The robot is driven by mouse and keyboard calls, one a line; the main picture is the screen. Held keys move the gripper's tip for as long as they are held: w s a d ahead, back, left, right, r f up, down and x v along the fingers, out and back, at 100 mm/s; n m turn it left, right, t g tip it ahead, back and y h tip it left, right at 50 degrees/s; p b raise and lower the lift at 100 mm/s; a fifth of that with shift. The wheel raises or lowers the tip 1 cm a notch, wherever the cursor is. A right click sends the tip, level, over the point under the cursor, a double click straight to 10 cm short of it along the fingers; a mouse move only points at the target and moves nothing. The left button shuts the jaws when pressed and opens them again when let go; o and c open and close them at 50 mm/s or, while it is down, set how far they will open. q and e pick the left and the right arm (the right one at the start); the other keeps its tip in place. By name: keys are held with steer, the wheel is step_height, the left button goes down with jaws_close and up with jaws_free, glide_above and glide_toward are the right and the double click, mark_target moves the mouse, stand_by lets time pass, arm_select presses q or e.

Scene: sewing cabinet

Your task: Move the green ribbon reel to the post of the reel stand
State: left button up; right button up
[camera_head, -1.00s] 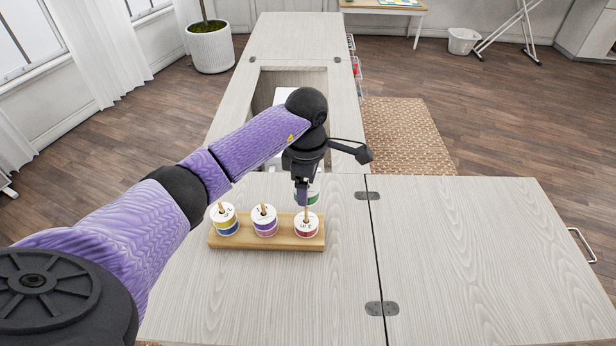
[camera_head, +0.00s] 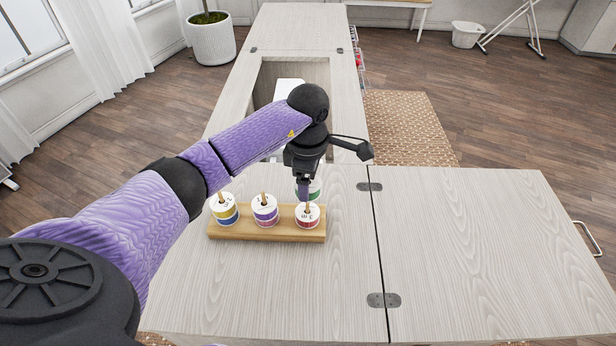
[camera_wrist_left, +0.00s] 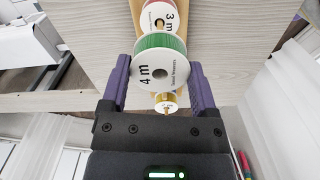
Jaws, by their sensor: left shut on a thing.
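The green ribbon reel (camera_head: 315,190) has white faces and is mostly hidden behind my left gripper (camera_head: 304,197) in the head view. In the left wrist view the reel (camera_wrist_left: 160,70), marked "4 m", sits between the two purple fingers of my left gripper (camera_wrist_left: 160,84), which is shut on it. The wooden reel stand (camera_head: 240,235) carries a yellow-and-blue reel (camera_head: 223,212), a purple reel (camera_head: 265,214) and a red reel (camera_head: 307,220). The green reel appears just behind or above the red one; its height is unclear. My right gripper is out of view.
The stand rests on the pale cabinet top (camera_head: 290,290). Clear top lies in front of it and on the right leaf (camera_head: 480,250). An open well (camera_head: 262,85) in the cabinet lies behind my left gripper.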

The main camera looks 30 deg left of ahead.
arm_select(q)
steer(key=shift+f+b, duration=0.95)
steer(key=shift+f, duration=0.45)
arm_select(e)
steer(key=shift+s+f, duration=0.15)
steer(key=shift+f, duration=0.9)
arm_select(q)
steer(key=o, duration=1.1)
step_height(320, 180, up, 10)
steer(key=shift+p, duration=1.25)
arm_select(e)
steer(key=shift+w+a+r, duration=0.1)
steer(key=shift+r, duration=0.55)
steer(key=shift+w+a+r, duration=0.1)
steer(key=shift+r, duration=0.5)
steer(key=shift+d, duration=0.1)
